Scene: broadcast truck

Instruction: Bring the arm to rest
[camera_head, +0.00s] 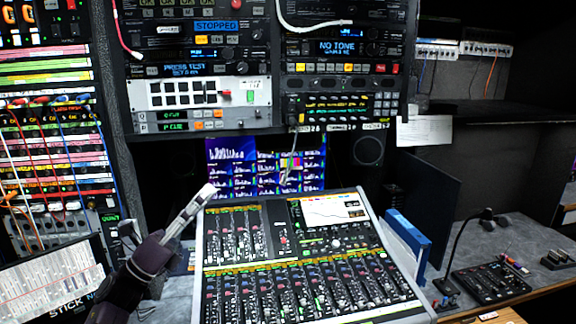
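My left arm comes in from the lower left, with its dark wrist low in the picture. My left gripper (207,191) points up and to the right, off the upper left corner of the mixing console (283,228). Its pale fingers look brought together, and I see nothing held between them. It appears above the desk, in front of the dark gap left of the monitor; its exact height is hard to tell. My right arm and gripper are not in view.
Rack gear (203,93) rises behind the desk, with a monitor (265,165) below it. A patch bay with cables (55,150) and a tilted screen (50,283) are at the left. Blue binders (408,240), a gooseneck microphone (458,240) and a small control panel (490,284) are at the right.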

